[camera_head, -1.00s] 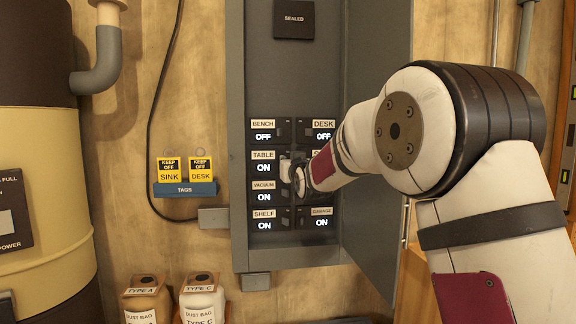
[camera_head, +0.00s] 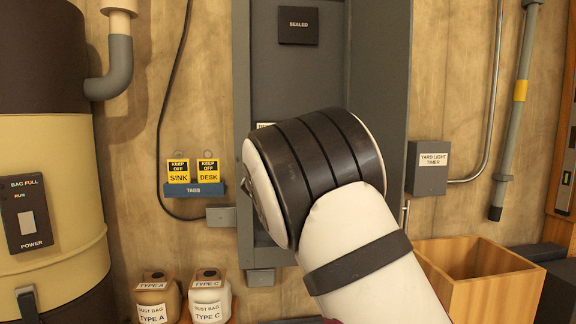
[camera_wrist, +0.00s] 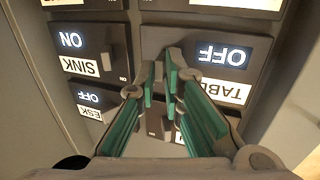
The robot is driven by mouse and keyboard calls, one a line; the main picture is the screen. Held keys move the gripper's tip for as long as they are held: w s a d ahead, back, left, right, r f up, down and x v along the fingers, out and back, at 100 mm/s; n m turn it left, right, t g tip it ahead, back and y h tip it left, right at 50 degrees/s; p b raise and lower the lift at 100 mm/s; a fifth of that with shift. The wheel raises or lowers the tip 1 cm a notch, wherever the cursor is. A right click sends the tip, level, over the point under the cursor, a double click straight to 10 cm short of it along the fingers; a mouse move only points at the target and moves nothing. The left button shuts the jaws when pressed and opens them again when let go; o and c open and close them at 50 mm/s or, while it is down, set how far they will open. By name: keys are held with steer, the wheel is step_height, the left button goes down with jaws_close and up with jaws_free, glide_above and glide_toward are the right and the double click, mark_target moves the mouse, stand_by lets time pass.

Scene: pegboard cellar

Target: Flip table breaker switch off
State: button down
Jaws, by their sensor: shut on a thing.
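The grey breaker box (camera_head: 270,85) hangs on the wall in the head view, where my arm hides nearly all of its switches. In the wrist view, the labels appear upside down. The table breaker (camera_wrist: 215,55) shows a lit OFF above its partly covered label. My gripper (camera_wrist: 167,68) reaches over this breaker with its green-padded fingers close together, shut on the table switch lever (camera_wrist: 174,60). The lever is mostly hidden between the fingertips.
The sink breaker (camera_wrist: 80,50), showing ON, and the desk breaker (camera_wrist: 88,98), showing OFF, sit close left in the wrist view. In the head view, a tag holder (camera_head: 190,189) is left of the box. A yard light timer (camera_head: 427,168) and wooden bin (camera_head: 470,290) are right.

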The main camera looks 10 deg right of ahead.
steer(key=shift+w+a+m+g+h+b, duration=0.15)
steer(key=shift+a+m+g+h+b, duration=0.05)
steer(key=shift+m+g+h+b, duration=0.8)
steer(key=shift+w+a+m+g+h+b, duration=0.2)
steer(key=shift+m+g+h+b, duration=0.5)
steer(key=shift+h+b, duration=0.5)
steer(key=shift+w+a+m+g+h+b, duration=0.1)
steer(key=shift+a+m+g+h+b, duration=0.1)
steer(key=shift+m+g+h+b, duration=0.65)
steer(key=shift+h, duration=0.25)
steer(key=c, duration=1.7)
jaws_free()
steer(key=shift+a, duration=0.15)
steer(key=shift+s+a, duration=0.1)
